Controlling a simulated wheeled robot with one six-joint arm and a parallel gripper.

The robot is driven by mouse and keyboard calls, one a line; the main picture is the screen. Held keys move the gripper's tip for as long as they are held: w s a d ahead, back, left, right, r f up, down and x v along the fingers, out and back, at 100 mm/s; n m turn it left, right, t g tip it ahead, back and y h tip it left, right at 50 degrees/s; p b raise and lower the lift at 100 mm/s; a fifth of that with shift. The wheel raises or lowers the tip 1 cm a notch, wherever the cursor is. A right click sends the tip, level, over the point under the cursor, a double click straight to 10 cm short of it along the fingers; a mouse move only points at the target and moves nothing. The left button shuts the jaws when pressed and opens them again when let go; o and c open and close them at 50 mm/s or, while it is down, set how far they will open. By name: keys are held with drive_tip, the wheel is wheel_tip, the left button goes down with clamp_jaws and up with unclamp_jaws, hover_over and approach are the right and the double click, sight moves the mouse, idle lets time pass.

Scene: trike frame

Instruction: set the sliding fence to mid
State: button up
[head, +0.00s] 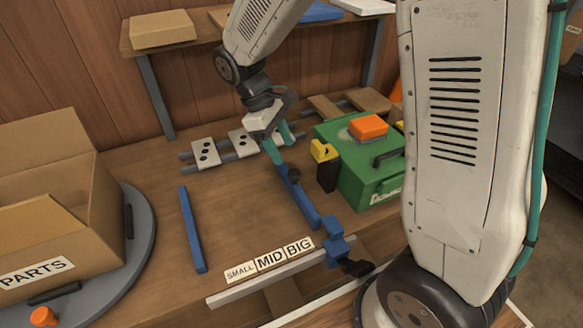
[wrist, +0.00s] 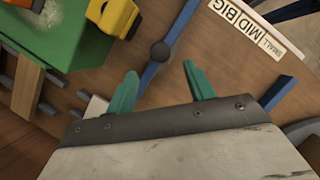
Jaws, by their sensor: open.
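The sliding fence is a blue bar (head: 305,205) with a dark round knob (head: 294,174) near its far end. Its near end joins a blue block (head: 338,247) on a pale rail (head: 265,279), just right of the BIG label (head: 299,247). The MID label (head: 271,260) and SMALL label (head: 240,272) lie farther left. My gripper (head: 279,148) is open at the bar's far end. In the wrist view, my gripper's (wrist: 160,68) teal fingers stand apart on either side of the bar (wrist: 174,25), with the knob (wrist: 160,50) just beyond their tips. Contact cannot be told.
A second blue bar (head: 192,230) lies to the left, with clear bench between. A green box (head: 362,178) and a yellow-and-black item (head: 325,165) stand close right of the fence. A cardboard parts box (head: 35,215) is at left. White plates on rods (head: 206,152) lie behind.

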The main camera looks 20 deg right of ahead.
sight(294, 173)
drive_tip(key=x, duration=0.7)
drive_tip(key=shift+s+f, duration=0.1)
drive_tip(key=shift+f, duration=0.1)
